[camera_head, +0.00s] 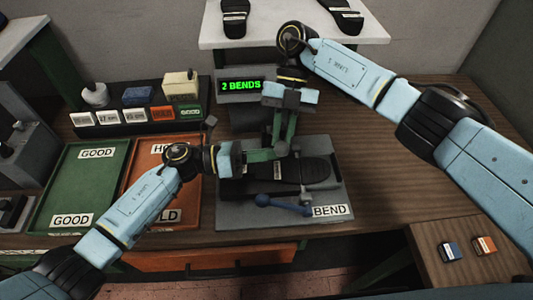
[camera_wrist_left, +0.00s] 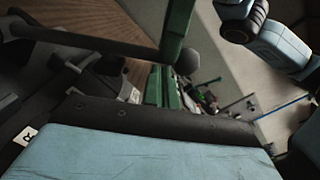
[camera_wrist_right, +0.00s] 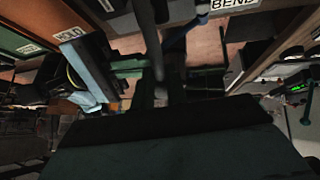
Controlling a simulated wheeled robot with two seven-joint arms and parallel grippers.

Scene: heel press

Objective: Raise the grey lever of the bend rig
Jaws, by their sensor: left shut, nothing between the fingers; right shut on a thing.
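The bend rig is a grey plate (camera_head: 240,217) with a BEND label, and a black shoe sole (camera_head: 312,170) lies on it. A blue lever (camera_head: 280,204) lies along its front. My right gripper (camera_head: 281,148) points down over the sole's left part, shut on what looks like the grey lever. The lever's grey rod (camera_wrist_right: 154,45) shows in the right wrist view and as a dark bar in the left wrist view (camera_wrist_left: 85,40); the head view mostly hides it. My left gripper (camera_head: 270,155) is shut and empty, close beside the right fingers; I cannot tell whether they touch.
A display (camera_head: 241,86) behind the rig reads 2 BENDS. A green GOOD tray (camera_head: 55,190) and an orange HOLD tray (camera_head: 185,215) lie left, partly behind my left arm. A white shelf (camera_head: 270,37) holds dark footwear at the back. The table right of the rig is clear.

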